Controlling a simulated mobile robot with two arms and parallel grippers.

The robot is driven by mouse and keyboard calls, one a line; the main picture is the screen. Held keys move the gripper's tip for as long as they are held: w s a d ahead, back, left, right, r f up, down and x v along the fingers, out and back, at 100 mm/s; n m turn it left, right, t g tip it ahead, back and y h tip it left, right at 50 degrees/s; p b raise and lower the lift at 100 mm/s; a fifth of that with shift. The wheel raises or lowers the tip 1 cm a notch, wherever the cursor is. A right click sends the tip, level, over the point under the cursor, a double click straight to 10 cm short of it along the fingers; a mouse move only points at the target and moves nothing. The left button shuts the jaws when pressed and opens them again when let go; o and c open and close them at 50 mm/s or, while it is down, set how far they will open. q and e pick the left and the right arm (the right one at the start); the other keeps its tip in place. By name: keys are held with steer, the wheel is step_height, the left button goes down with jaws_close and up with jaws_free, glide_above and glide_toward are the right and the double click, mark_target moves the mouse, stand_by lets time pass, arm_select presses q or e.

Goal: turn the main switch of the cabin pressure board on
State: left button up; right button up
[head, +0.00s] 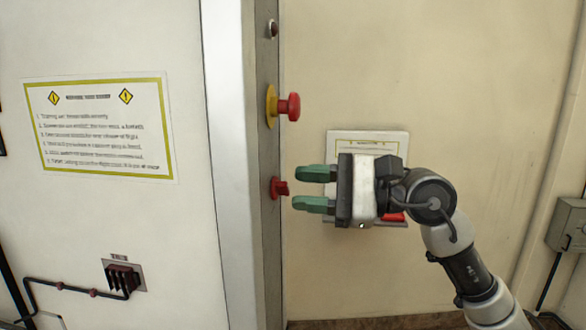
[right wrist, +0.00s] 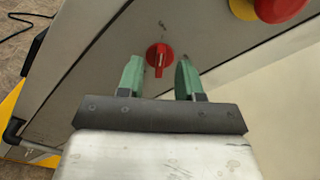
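A red rotary switch (head: 279,188) with a raised grip bar sits on the narrow grey side panel, below a red mushroom button. It also shows in the right wrist view (right wrist: 158,54), where its bar stands roughly upright in the picture. My right gripper (head: 297,189) is open and empty, its two green fingers pointing left at the switch. In the right wrist view the fingertips (right wrist: 159,64) lie on either side of the switch in the picture. In the head view they end just short of it, apart from it. My left gripper is in neither view.
The red mushroom button (head: 289,106) on a yellow base sticks out above the switch. A white panel (head: 395,140) on the wall is partly hidden behind my right gripper. A grey box (head: 568,226) is at the far right.

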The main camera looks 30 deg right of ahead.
steer(key=shift+p+x, duration=0.35)
steer(key=shift+x, duration=0.7)
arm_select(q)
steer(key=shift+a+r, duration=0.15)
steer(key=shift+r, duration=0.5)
arm_select(e)
jaws_close()
